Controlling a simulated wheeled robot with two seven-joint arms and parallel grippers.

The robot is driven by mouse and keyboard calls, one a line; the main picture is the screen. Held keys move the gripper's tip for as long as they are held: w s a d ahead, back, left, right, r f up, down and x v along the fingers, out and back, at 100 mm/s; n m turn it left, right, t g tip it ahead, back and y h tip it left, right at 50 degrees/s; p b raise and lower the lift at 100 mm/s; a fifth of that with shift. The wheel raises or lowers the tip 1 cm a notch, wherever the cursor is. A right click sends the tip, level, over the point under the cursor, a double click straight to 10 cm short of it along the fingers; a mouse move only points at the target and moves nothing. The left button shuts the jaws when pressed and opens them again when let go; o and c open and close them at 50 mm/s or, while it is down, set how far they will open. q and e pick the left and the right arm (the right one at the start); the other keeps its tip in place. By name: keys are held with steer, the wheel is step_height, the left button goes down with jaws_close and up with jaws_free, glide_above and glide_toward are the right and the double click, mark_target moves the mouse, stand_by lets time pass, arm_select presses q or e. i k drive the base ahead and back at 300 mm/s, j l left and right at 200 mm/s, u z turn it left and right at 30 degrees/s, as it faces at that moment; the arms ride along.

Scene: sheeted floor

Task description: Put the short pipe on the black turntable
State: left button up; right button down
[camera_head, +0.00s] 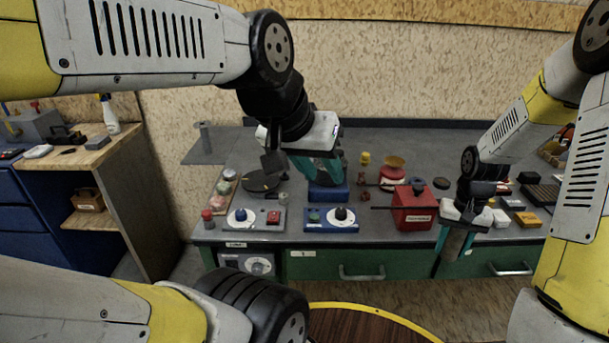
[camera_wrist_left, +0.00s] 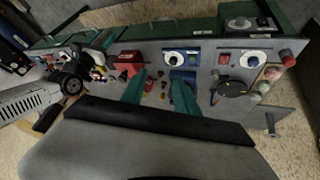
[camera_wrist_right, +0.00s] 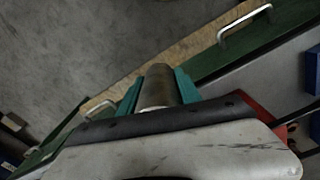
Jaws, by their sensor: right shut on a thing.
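The short pipe (camera_wrist_right: 158,85) is a grey-brown cylinder between the teal fingers of my right gripper (camera_head: 456,240). The right gripper is shut on it, in front of the bench's right part; the pipe (camera_head: 455,244) points downward there, its upper part hidden by the gripper. The black turntable (camera_head: 259,183) is a flat dark disc on the bench's left part; it also shows in the left wrist view (camera_wrist_left: 233,88). My left gripper (camera_head: 317,170) is above the bench, right of the turntable. Its teal fingers are apart and empty in the left wrist view (camera_wrist_left: 160,95).
Two control boxes, one grey (camera_head: 256,219) and one blue-based (camera_head: 331,219), line the front edge. A red box (camera_head: 413,208) stands between the pipe and the turntable. A tray of coloured balls (camera_head: 222,190) is left of the turntable. A grey post (camera_head: 204,135) stands behind.

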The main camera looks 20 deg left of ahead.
mark_target(260, 179)
steer(key=k+j+u, duration=0.15)
steer(key=j, duration=0.25)
steer(key=k+j+u, duration=0.1)
steer(key=j, duration=0.3)
steer(key=k+j+u, duration=0.15)
steer(key=j, duration=0.3)
steer(key=k+j+u, duration=0.1)
steer(key=j, duration=0.3)
